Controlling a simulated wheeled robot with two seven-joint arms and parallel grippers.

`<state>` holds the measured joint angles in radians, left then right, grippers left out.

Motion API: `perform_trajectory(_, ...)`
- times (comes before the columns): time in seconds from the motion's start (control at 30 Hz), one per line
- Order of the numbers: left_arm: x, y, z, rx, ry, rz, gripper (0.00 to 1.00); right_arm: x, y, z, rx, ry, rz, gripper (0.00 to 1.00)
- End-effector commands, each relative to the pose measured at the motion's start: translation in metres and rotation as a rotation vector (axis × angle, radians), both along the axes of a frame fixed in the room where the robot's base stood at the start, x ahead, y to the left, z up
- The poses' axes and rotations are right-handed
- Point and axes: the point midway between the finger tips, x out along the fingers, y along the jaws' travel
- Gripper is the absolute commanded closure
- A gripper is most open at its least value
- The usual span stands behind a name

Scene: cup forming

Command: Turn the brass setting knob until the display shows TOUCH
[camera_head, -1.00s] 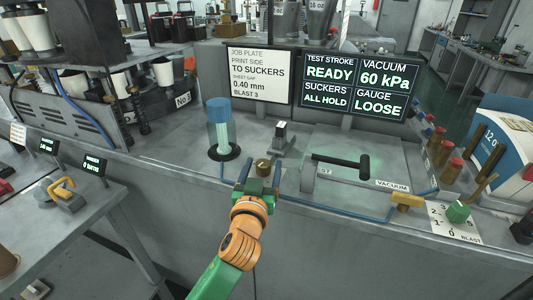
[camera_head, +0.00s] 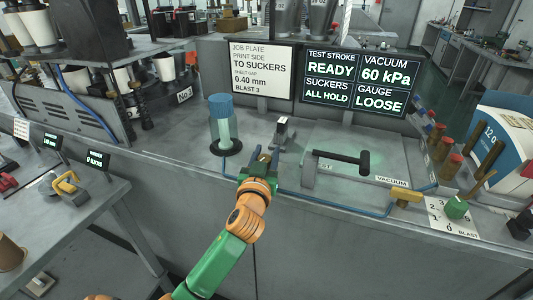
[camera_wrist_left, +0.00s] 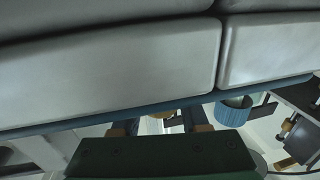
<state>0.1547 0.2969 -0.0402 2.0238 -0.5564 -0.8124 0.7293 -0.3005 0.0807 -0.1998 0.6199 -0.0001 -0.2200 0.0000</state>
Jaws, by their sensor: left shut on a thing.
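The brass setting knob (camera_head: 264,157) is on the grey machine top, between the blue-capped cylinder and the black-handled plate. It is mostly hidden by the fingers. My left gripper (camera_head: 266,156) reaches it from the front and is shut on it, one finger on each side. In the left wrist view a bit of the brass knob (camera_wrist_left: 162,114) shows between the dark fingers. The display (camera_head: 359,84) reads TEST STROKE READY, VACUUM 60 kPa, SUCKERS ALL HOLD and GAUGE LOOSE. My right gripper is not in view.
A blue-capped cylinder (camera_head: 222,124) stands close left of the gripper. A small upright block (camera_head: 282,132) is just behind it. The black handle (camera_head: 343,158) and a blue hose (camera_head: 335,207) lie to the right. The white job plate sign (camera_head: 262,71) stands behind.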

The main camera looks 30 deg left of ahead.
Motion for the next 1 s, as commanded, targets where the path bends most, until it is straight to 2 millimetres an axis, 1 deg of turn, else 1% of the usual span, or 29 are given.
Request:
perform_trajectory(0.27, 0.001, -0.003, 0.003, 0.002, 0.005, -0.134, 1.00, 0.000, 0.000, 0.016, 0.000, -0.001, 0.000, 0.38)
perform_trajectory(0.4, 0.002, -0.005, 0.003, 0.004, 0.005, -0.246, 1.00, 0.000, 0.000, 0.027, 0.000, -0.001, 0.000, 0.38)
perform_trajectory(0.6, 0.002, -0.009, 0.002, 0.006, 0.005, -0.403, 1.00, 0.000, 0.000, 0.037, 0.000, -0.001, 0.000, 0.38)
perform_trajectory(0.8, 0.002, -0.013, 0.001, 0.006, 0.004, -0.536, 1.00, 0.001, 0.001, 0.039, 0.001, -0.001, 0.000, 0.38)
perform_trajectory(1.0, 0.002, -0.016, 0.000, 0.005, 0.003, -0.626, 1.00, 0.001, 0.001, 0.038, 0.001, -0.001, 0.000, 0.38)
